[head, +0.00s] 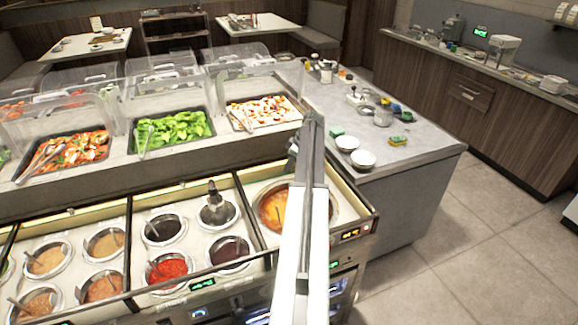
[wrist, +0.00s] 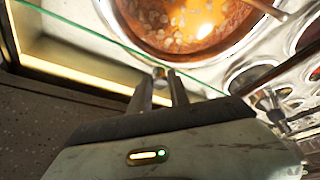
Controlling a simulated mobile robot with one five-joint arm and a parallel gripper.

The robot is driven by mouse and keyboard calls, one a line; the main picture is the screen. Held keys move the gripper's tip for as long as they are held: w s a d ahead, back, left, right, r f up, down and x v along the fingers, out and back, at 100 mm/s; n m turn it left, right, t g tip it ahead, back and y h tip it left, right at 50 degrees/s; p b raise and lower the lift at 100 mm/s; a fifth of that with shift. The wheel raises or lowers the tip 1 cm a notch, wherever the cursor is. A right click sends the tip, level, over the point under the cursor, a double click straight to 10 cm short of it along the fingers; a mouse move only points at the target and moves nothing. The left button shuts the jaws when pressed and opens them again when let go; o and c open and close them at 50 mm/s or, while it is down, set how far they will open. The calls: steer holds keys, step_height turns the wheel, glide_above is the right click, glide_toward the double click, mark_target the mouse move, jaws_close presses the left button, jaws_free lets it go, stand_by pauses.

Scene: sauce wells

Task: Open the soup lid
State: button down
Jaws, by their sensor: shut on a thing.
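The soup (head: 273,208) is an orange-brown liquid in a round well at the right end of the sauce counter, partly hidden by my arm in the head view. In the wrist view the soup (wrist: 185,18) fills the top. A clear glass lid (wrist: 105,45) shows by its green edge, running diagonally between the soup and the lit cream frame. My gripper (wrist: 161,82) is shut on a small round metal knob (wrist: 159,72) at that edge. How far the lid is raised is unclear. My fingertips are not clear in the head view.
Several sauce wells (head: 165,227) with ladles lie left of the soup. Salad trays (head: 172,129) under clear guards stand behind. A grey counter (head: 400,160) with white bowls (head: 362,158) and sponges is at the right. Open floor (head: 480,240) lies beyond it.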

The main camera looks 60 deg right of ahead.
mark_target(282, 164)
steer(key=shift+w, duration=0.1)
stand_by(0.3)
steer(key=w+d, duration=0.3)
steer(key=shift+w, duration=0.3)
steer(key=shift+a, duration=0.15)
steer(key=c, duration=1.2)
jaws_free()
steer(key=shift+c, duration=0.2)
steer(key=shift+s, duration=0.1)
steer(key=p+v, duration=0.7)
steer(key=shift+r, duration=0.35)
